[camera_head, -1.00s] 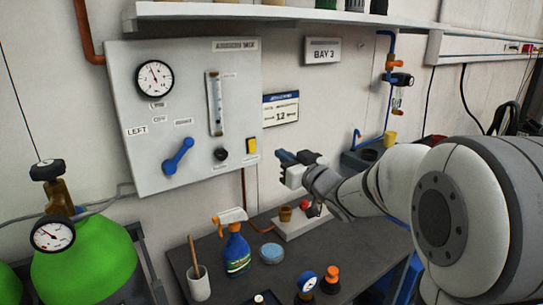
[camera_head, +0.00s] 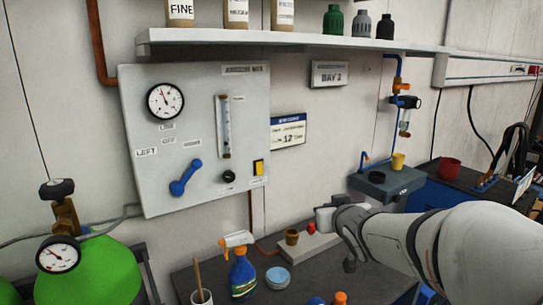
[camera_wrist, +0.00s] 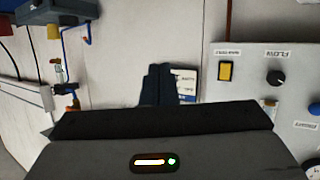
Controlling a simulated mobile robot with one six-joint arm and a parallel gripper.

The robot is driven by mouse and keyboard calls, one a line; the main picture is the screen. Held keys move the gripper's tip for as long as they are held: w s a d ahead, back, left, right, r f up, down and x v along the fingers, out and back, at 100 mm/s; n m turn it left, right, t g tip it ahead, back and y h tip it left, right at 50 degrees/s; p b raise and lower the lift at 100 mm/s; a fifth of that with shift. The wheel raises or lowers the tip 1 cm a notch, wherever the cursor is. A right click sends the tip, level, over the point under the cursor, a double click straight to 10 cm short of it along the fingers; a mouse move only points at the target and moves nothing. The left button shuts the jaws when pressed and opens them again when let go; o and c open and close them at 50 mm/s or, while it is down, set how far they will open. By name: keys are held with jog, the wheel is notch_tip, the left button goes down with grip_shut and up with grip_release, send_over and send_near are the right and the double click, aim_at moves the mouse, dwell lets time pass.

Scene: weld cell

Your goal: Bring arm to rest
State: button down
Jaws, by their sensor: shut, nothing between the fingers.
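My gripper shows in the wrist view (camera_wrist: 157,72) as dark fingers held together, with nothing between them. They point toward the white wall and partly cover the calendar sign (camera_wrist: 186,84). In the head view my arm reaches in from the lower right, and its end is folded near the back of the dark bench (camera_head: 345,284). The fingertips are hard to make out there. The grey panel (camera_head: 205,190) on the wall, with its gauge (camera_head: 165,101) and blue lever (camera_head: 185,177), is to the left and apart from my arm.
A shelf (camera_head: 290,41) with bottles runs above. A green cylinder (camera_head: 95,272) stands at lower left.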

jog(key=s+f+g, duration=0.3)
jog(key=s, duration=0.5)
jog(key=s+f+m+g, duration=0.1)
jog(key=s+f+g, duration=0.3)
jog(key=s, duration=0.5)
jog(key=s+f+g+h, duration=0.1)
jog(key=s+f+g, duration=0.2)
jog(key=s, duration=0.5)
jog(key=shift+s+d+f+m+g, duration=0.2)
jog(key=shift+d+f+m+g, duration=0.15)
jog(key=shift+g, duration=0.25)
